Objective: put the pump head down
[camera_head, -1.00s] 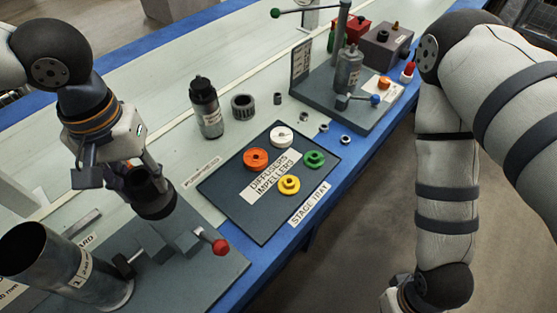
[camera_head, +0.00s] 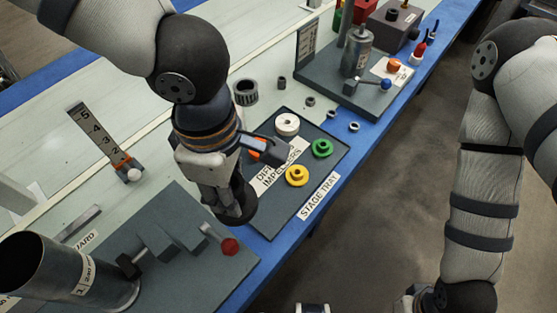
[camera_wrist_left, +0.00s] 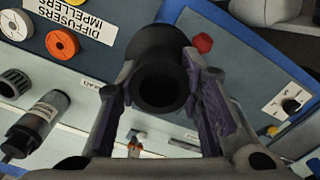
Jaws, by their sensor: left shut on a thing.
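The pump head, a black hollow cylinder (camera_head: 238,206), hangs in my left gripper (camera_head: 222,190) above the gap between the grey fixture plate and the left edge of the stage tray (camera_head: 267,226). In the left wrist view the black cylinder (camera_wrist_left: 158,60) sits between the two fingers (camera_wrist_left: 160,95), its round opening facing the camera. My left gripper is shut on it. Its height above the surface is hard to tell. My left arm hides part of the bench and the tray's left side.
The tray carries white (camera_head: 287,124), green (camera_head: 322,148), yellow (camera_head: 297,176) and orange (camera_wrist_left: 62,43) discs. A metal tube (camera_head: 62,278) and a red-knobbed clamp (camera_head: 229,246) stand on the grey plate (camera_head: 190,278). A blue edge (camera_head: 345,170) borders the bench.

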